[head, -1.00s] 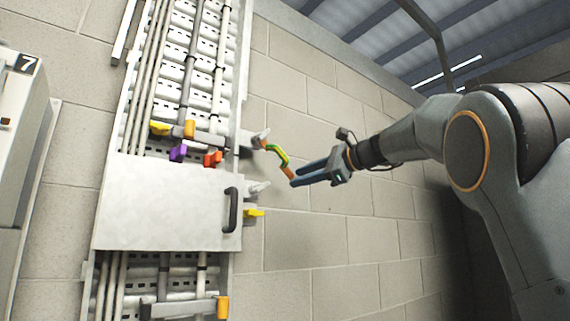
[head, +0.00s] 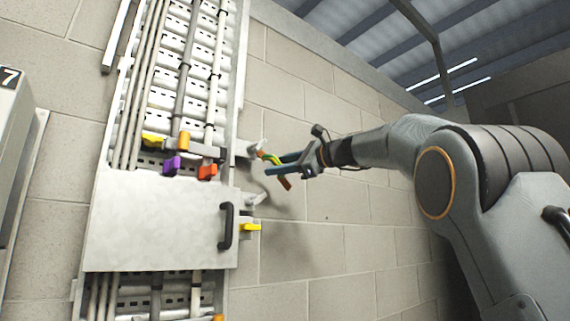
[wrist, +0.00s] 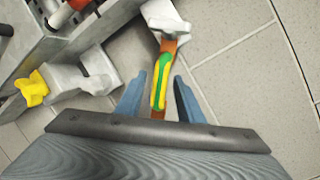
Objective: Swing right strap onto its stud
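The strap is an orange bar with a yellow and green middle (head: 273,159). Its upper end joins a pale grey bracket (head: 252,150) on the panel's right edge, and it slants down to a free orange end (head: 285,184). My gripper (head: 281,164) is at the strap with blue fingers apart. In the wrist view the strap (wrist: 159,85) lies between the two fingers (wrist: 157,98), with a gap on each side. A pale grey stud (head: 252,198) sticks out below the bracket. A grey fitting with a yellow tab (wrist: 32,88) shows left in the wrist view.
A grey cover with a black handle (head: 226,226) sits left of the stud. A yellow tab (head: 250,227) is below the stud. Purple (head: 172,166) and orange-red (head: 207,172) clips hang above the cover. The block wall (head: 330,230) to the right is clear.

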